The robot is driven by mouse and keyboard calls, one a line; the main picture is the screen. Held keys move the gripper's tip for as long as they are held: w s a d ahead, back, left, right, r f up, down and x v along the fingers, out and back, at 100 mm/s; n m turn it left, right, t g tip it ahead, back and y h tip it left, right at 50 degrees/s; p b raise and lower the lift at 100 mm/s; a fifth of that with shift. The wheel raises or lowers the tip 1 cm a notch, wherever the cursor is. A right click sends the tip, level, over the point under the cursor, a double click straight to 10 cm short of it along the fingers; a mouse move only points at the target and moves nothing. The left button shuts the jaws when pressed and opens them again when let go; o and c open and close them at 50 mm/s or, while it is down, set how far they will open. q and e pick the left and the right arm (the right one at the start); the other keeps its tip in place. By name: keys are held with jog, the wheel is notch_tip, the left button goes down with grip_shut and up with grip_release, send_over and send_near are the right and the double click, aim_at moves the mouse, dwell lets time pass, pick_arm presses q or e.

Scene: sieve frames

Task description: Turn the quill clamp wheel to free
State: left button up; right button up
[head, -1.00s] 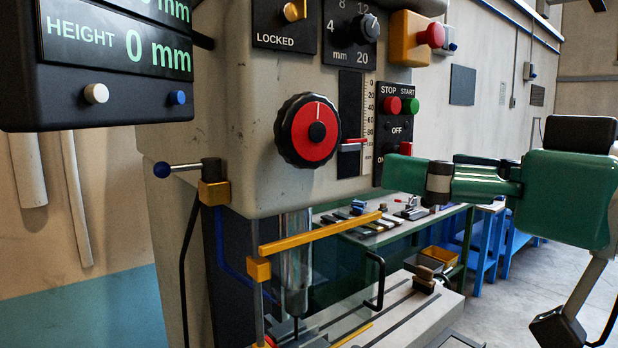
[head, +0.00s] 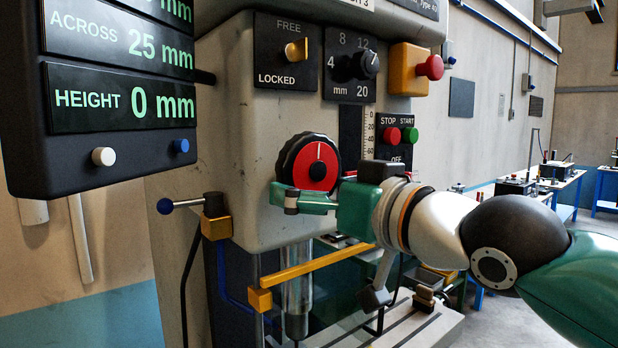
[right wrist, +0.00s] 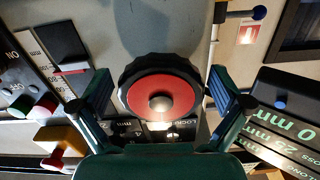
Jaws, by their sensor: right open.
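The clamp wheel (head: 318,160) is a black knurled wheel with a red face, a dark hub and a white line pointing up. It sits on the front of the grey machine head. My right gripper (head: 300,197) is open in front of the wheel's lower part, partly covering it. In the right wrist view the wheel (right wrist: 160,90) lies between the two spread fingers (right wrist: 160,98), with a gap on each side. A FREE/LOCKED plate (head: 286,65) with a yellow knob is above the wheel, and LOCKED is the brighter word. My left gripper is not in view.
A readout box (head: 120,110) hangs at the left. STOP and START buttons (head: 401,135) and a red mushroom button (head: 430,67) are to the right.

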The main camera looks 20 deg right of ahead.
jog(key=shift+w+a, duration=0.2)
jog(key=shift+w, duration=0.4)
jog(key=c, duration=0.8)
jog(key=shift+d+n, duration=0.1)
jog(key=shift+n, duration=0.4)
jog(key=o, duration=0.8)
